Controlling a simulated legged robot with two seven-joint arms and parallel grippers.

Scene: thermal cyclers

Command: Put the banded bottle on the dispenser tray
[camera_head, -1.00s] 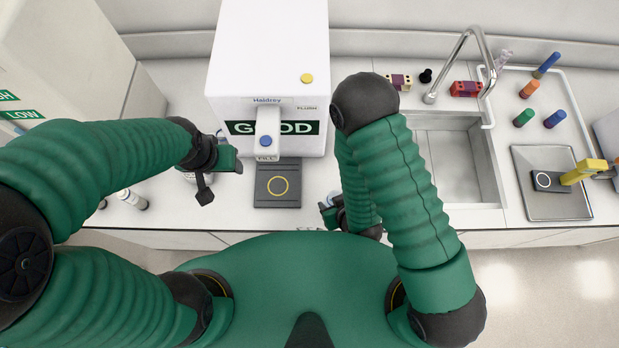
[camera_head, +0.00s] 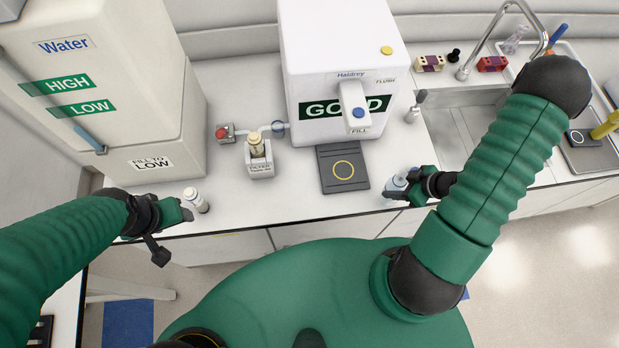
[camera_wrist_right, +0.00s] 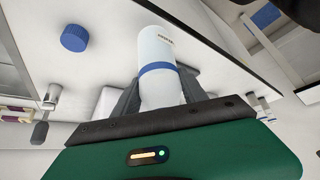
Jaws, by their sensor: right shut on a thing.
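The banded bottle (camera_wrist_right: 160,70), white with a blue band, is held between my right gripper's fingers in the right wrist view. In the head view, my right gripper (camera_head: 408,186) is shut on the bottle (camera_head: 398,180), just right of the dispenser tray (camera_head: 327,155); the hand partly hides the bottle. The tray is a dark grey plate with a yellow ring, below the dispenser's front, and bears nothing. My left gripper (camera_head: 184,211) is beside another white bottle (camera_head: 195,201) near the counter's front edge; whether its jaws are open is unclear.
The white dispenser (camera_head: 340,60) stands behind the tray, its FILL lever (camera_head: 352,105) overhanging. A small filter unit (camera_head: 258,160) stands left of the tray. The water tank (camera_head: 95,90) is at the left, the sink (camera_head: 465,130) at the right.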

